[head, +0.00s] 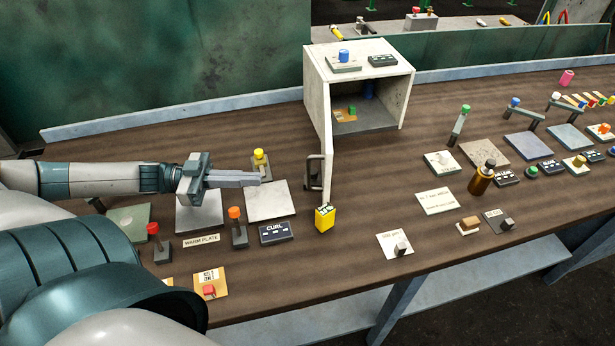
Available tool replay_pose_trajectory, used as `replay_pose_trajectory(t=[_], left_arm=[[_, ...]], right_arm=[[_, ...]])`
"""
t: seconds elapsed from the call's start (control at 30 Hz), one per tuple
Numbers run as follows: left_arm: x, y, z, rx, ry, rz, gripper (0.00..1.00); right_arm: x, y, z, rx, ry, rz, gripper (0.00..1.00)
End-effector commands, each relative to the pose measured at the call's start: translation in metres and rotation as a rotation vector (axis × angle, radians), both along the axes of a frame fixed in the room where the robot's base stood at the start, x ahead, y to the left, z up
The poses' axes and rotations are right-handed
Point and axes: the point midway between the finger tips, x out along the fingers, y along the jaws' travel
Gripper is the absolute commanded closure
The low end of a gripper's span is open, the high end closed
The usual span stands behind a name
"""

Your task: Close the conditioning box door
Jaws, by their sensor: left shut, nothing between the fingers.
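The conditioning box (311,88) is a pale, open-fronted box at the middle back of the bench. Its door (327,150) stands wide open on the box's left side, seen nearly edge-on and pointing toward me. A dark handle (313,173) is on the door's left face. Inside the box are a dark blue cylinder (369,90) and an orange card (345,115). My left gripper (258,179) is shut and empty, left of the door handle and apart from it, above the pale plates. My right gripper is out of view.
A yellow block (325,218) stands by the door's near lower end. A brown bottle (481,178) stands right. Bench before the box opening is mostly clear.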

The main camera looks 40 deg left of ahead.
Motion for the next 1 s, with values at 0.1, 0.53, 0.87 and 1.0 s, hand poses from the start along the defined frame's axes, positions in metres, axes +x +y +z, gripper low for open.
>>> replay_pose_trajectory(t=[0.1, 0.53, 0.87, 1.0], left_arm=[[0.000, 0.000, 0.000, 0.000, 0.000, 0.000, 1.00], [0.008, -0.011, 0.000, -0.001, -0.003, 0.000, 1.00], [0.026, -0.037, 0.002, -0.003, -0.003, 0.000, 1.00], [0.034, -0.049, 0.002, -0.002, -0.004, 0.000, 1.00]], right_arm=[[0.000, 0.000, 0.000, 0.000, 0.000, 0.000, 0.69], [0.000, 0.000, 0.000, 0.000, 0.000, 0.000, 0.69], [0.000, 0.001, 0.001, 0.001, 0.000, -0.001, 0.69], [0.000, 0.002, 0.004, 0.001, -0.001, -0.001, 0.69]])
